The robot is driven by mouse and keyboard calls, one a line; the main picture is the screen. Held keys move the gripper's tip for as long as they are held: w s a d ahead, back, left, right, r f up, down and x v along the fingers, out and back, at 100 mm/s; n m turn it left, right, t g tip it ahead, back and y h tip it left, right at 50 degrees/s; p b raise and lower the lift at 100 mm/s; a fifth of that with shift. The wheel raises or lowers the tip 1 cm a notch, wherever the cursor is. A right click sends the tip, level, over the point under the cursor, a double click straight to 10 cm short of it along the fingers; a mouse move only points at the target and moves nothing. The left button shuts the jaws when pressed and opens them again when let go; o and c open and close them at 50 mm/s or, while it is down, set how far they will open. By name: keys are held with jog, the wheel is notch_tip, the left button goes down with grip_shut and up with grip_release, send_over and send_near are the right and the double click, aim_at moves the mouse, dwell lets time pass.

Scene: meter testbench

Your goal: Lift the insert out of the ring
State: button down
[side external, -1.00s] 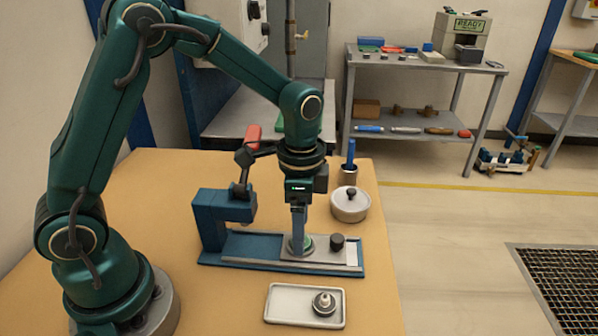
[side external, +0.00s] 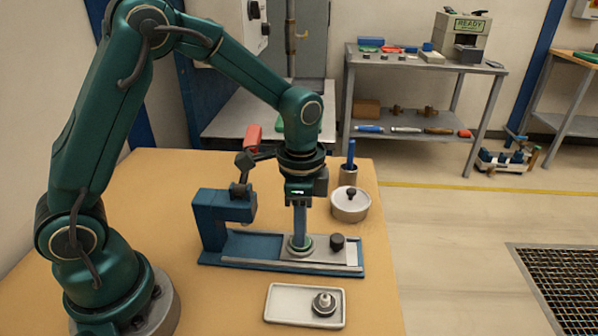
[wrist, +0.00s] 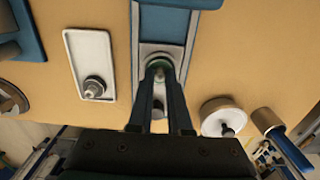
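My gripper (wrist: 159,82) points straight down over the fixture. It also shows in the side view (side external: 300,236). The ring (wrist: 160,54) is a dull green and grey round piece on the fixture's grey plate; its edge shows around the fingertips in the side view (side external: 299,250). A small grey rounded piece, which looks like the insert (wrist: 158,74), sits within the ring, between my two fingers. The fingers stand apart on either side of it. I cannot tell whether they touch it. In the side view the fingers hide the insert.
The blue fixture (side external: 210,225) has an upright bracket at its left and a dark knob (side external: 337,242) on its right. A white tray (side external: 283,305) with a metal part (side external: 324,303) lies in front. A lidded pot (side external: 350,208) and a cup (side external: 348,175) stand behind right.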

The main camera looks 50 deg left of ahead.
jog(key=shift+r, duration=0.75)
jog(key=shift+r, duration=0.35)
jog(key=shift+r, duration=0.35)
jog(key=shift+r, duration=0.3)
jog(key=shift+r, duration=0.1)
jog(key=shift+r, duration=2.2)
